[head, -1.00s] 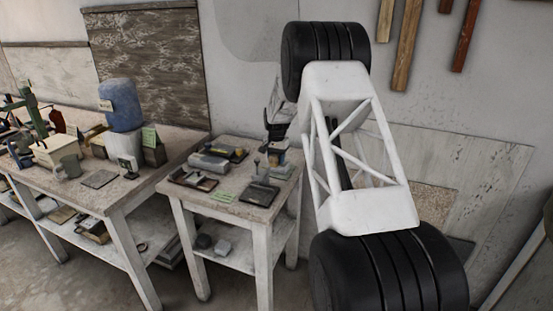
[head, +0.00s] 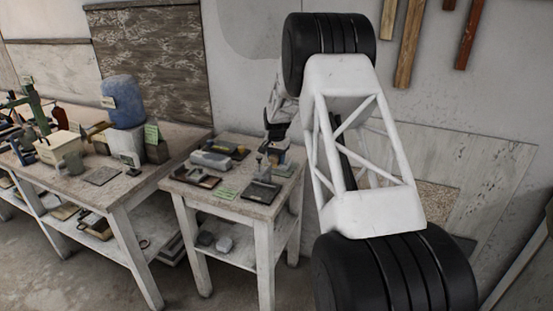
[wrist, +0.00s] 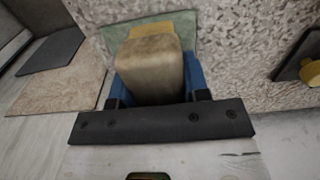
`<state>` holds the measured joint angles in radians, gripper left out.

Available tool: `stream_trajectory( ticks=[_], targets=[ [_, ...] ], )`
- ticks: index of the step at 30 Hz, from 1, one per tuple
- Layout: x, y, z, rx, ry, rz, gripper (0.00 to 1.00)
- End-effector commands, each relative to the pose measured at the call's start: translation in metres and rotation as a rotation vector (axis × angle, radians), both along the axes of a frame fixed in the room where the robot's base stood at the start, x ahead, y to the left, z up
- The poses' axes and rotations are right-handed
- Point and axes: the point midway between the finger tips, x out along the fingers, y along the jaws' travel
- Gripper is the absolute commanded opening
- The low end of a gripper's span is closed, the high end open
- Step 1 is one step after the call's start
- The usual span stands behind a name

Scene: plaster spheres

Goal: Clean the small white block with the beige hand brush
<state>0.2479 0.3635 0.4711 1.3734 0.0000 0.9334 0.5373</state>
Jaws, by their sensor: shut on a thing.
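My gripper (wrist: 153,62) has blue fingers shut on a blocky beige thing (wrist: 150,66), which looks like the beige hand brush. A yellowish part shows at its far end. A green sheet (wrist: 192,33) lies behind and below it; whether they touch I cannot tell. In the head view my gripper (head: 276,154) is small, over the right rear of the small table (head: 205,208), and the held thing is unclear. I cannot pick out the small white block for sure.
A light grey rounded block (head: 211,160) lies on the small table, near dark trays, one of them (head: 261,192) at the right front. A long bench (head: 120,182) with a blue jug (head: 122,103) stands to the left. A wall is close behind.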

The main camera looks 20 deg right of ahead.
Motion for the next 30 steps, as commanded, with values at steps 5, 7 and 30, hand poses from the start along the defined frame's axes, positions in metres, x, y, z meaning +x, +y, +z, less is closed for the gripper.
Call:
stream_trajectory(
  ticks=[5,7,30],
  targets=[
    [0.000,0.000,0.000,0.000,0.000,0.000,0.23],
    [0.001,-0.002,0.000,0.000,0.000,0.000,0.23],
    [0.016,-0.016,0.001,0.000,0.000,0.000,0.23]
  ],
)
